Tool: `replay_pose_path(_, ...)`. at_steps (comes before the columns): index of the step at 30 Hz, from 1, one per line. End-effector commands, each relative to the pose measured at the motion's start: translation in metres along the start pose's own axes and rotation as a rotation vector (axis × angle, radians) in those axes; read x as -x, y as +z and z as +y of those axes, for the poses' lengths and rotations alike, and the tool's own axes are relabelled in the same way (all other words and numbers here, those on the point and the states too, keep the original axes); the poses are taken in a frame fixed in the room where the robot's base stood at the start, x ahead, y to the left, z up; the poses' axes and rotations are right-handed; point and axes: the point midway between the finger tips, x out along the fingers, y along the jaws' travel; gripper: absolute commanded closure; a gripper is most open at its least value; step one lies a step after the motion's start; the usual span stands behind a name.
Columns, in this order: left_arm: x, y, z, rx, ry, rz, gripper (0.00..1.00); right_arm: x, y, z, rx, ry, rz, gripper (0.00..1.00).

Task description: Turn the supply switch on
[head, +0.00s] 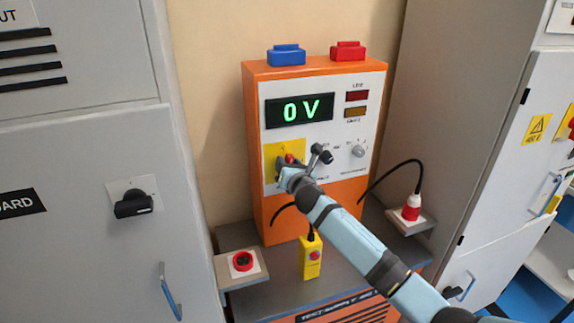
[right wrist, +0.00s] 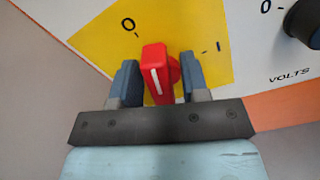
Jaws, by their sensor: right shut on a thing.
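The supply switch is a red handle with a white line (right wrist: 155,75) on a yellow plate (right wrist: 200,32) marked 0 and I. In the wrist view the handle stands nearly upright in the picture, its white line pointing between the two marks. In the head view the yellow plate (head: 270,152) is on the front of the orange supply box (head: 316,150), whose display (head: 300,110) reads 0 V. My right gripper (right wrist: 158,80) is shut on the red handle, one finger on each side. In the head view my right gripper (head: 290,167) partly hides the switch. My left gripper is out of view.
A grey knob (head: 359,151) is right of the switch. Blue (head: 286,54) and red (head: 348,50) blocks sit on the box. Grey cabinets stand on both sides.

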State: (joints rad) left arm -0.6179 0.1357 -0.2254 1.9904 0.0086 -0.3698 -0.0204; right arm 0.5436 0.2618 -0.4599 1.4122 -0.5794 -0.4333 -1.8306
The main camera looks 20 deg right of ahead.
Motion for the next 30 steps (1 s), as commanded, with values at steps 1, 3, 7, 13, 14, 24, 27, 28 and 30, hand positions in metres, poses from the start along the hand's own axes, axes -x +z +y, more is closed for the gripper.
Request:
replay_pose_path(1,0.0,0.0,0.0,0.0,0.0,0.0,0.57,0.0,0.0,0.0,-0.045,0.0,0.0,0.82)
replay_pose_path(3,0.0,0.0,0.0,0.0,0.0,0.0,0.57,0.0,0.0,-0.001,-0.112,0.0,-0.001,0.82)
replay_pose_path(7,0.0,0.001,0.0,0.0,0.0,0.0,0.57,0.0,0.0,-0.003,-0.237,-0.001,-0.001,0.82)
replay_pose_path(13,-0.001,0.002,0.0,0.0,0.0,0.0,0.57,0.0,-0.001,-0.005,-0.428,-0.001,-0.001,0.82)
replay_pose_path(14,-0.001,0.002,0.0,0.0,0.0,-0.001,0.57,0.0,-0.002,-0.006,-0.456,-0.001,-0.001,0.82)
replay_pose_path(24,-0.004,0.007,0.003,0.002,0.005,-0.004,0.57,0.0,-0.004,-0.009,-0.779,0.0,-0.001,0.82)
replay_pose_path(27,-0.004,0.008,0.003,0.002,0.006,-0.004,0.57,0.0,-0.005,-0.01,-0.871,0.0,-0.001,0.82)
replay_pose_path(28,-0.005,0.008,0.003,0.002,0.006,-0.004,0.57,0.0,-0.005,-0.01,-0.899,-0.001,-0.001,0.82)
replay_pose_path(30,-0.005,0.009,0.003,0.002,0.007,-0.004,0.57,0.0,-0.005,-0.011,-0.958,-0.001,-0.001,0.82)
